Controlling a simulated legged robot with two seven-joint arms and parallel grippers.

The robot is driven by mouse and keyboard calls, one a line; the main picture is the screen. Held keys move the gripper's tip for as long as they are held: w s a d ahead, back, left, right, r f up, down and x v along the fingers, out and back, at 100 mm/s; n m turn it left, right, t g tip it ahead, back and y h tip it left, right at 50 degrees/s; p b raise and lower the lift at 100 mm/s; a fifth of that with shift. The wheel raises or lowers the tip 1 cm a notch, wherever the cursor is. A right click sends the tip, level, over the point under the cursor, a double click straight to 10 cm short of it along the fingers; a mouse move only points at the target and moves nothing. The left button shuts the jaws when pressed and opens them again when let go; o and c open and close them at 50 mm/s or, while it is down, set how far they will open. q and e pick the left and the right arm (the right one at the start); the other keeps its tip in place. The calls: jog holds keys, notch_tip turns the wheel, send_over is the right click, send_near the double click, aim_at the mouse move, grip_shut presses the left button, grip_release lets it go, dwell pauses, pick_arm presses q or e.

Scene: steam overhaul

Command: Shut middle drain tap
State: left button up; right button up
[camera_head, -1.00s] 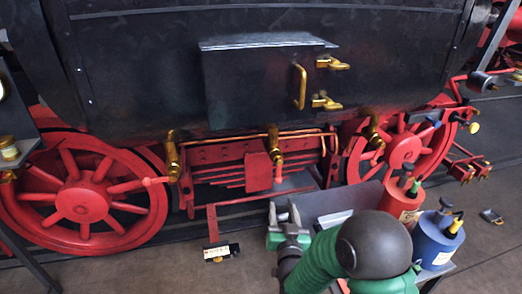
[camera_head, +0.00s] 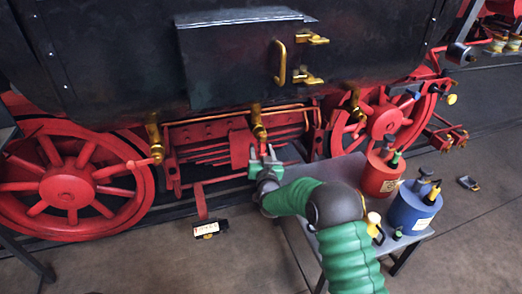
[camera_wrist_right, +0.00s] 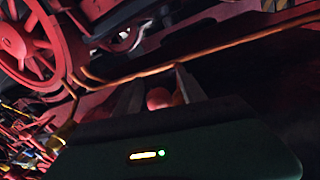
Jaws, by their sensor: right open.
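The brass middle drain tap (camera_head: 258,124) hangs under the black tank in the head view, between a left brass tap (camera_head: 154,138) and a right brass tap (camera_head: 355,103). My right gripper (camera_head: 264,157) is just below the middle tap, fingers pointing up at its red handle, which is mostly hidden there. In the right wrist view, a red rounded handle end (camera_wrist_right: 160,97) shows between the two open fingers of my right gripper (camera_wrist_right: 158,88). I cannot tell whether they touch it. The left tap's red handle sticks out to the left. My left gripper is not in view.
A grey table (camera_head: 345,172) at the right bears a red can (camera_head: 379,178) and a blue can (camera_head: 410,211), close to my right arm. Red wheels (camera_head: 70,187) flank the taps. A small labelled block (camera_head: 209,228) lies on the floor.

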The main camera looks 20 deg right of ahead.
grip_shut()
dwell(0.3)
dwell(1.1)
